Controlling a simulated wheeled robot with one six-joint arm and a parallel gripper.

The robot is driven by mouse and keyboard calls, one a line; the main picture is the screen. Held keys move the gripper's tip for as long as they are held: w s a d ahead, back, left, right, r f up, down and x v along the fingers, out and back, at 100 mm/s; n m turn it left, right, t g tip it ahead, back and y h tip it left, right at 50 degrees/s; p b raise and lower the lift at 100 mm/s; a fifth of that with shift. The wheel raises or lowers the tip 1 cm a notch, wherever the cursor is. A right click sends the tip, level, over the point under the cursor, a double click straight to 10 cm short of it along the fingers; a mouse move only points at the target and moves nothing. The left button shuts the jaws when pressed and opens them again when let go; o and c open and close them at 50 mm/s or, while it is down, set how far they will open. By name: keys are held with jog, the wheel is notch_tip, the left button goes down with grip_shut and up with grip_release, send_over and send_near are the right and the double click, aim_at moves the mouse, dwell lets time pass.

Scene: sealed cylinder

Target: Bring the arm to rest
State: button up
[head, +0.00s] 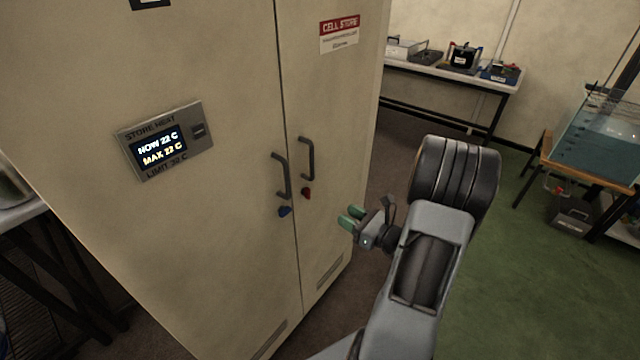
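My gripper (351,217) has two green-tipped fingers that point left toward the tall beige cabinet (230,230). The fingertips stand a little apart, and I see nothing held between them. My grey arm (405,310) reaches up from the bottom of the head view, bends at a large dark joint, and holds the gripper low in front of the cabinet's right side. The gripper appears clear of the doors, though the exact distance is hard to judge.
The cabinet's two doors look closed, with dark handles (280,176), a blue latch (285,211) and a red latch (306,193). A display panel (164,140) is on its front. A bench (450,73) with devices stands behind. A water tank (600,140) is at right. Green floor (500,270) is open.

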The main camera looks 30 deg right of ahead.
jog(key=s+a+n+g+h+p, duration=0.1)
jog(key=s+a+n+g, duration=0.4)
jog(key=n+g, duration=0.4)
jog(key=s+a+n+g+p, duration=0.1)
jog(key=s+a+n+g, duration=0.5)
jog(key=n, duration=0.5)
jog(key=a+r+n+t+h+p, duration=0.1)
jog(key=a+r+n+h, duration=0.1)
jog(key=r+n, duration=0.3)
jog(key=w+a+r+n+t+h+p, duration=0.1)
jog(key=a+r+n+h, duration=0.2)
jog(key=r+n, duration=0.3)
jog(key=shift+a+r+h, duration=0.3)
jog(key=shift+r+h, duration=0.4)
jog(key=shift+r, duration=0.05)
jog(key=shift+d, duration=0.1)
